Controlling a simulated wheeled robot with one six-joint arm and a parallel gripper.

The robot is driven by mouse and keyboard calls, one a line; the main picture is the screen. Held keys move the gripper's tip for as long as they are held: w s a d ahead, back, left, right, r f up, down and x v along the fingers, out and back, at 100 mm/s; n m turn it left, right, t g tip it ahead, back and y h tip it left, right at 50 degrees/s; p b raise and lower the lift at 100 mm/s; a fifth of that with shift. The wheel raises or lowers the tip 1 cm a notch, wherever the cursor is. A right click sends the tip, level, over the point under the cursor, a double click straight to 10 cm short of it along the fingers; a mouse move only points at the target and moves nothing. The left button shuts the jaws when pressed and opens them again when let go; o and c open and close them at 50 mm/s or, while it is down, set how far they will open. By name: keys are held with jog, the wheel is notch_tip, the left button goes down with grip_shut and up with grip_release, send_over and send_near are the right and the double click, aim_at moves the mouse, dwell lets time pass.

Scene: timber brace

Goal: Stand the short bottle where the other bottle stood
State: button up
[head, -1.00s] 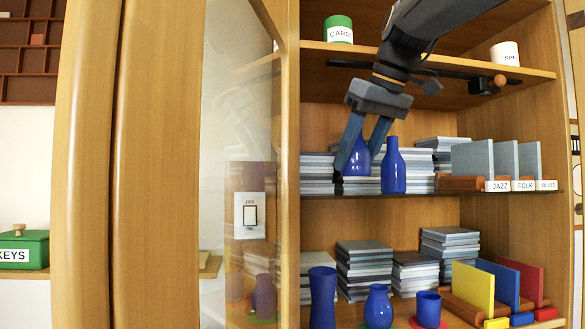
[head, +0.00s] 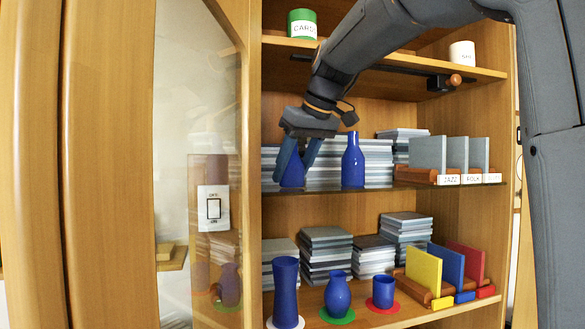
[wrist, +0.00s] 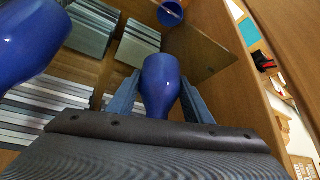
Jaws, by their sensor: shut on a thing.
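My gripper (head: 294,172) is shut on a blue bottle (head: 292,174) at the left of the middle shelf. The fingers hide its upper part; its base is close to the shelf, and I cannot tell whether it touches. In the wrist view the held bottle (wrist: 160,82) sits between the fingertips (wrist: 160,95). Another blue bottle (head: 353,162) with a narrow neck stands upright to its right, apart from it. It also shows large at the left of the wrist view (wrist: 28,40).
Stacks of grey cases (head: 376,160) fill the shelf behind the bottles. Below stand a tall blue vase (head: 285,290), a round blue vase (head: 337,294) and a blue cup (head: 383,290) on coloured mats. A glass door (head: 195,120) stands at the left. Labelled dividers (head: 428,155) are at right.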

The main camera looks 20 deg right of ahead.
jog(key=shift+f, duration=0.1)
jog(key=o, duration=1.2)
jog(key=shift+f, duration=0.1)
jog(key=shift+r, duration=0.35)
jog(key=b+v, duration=0.2)
jog(key=v, duration=0.9)
jog(key=shift+s+r, duration=0.25)
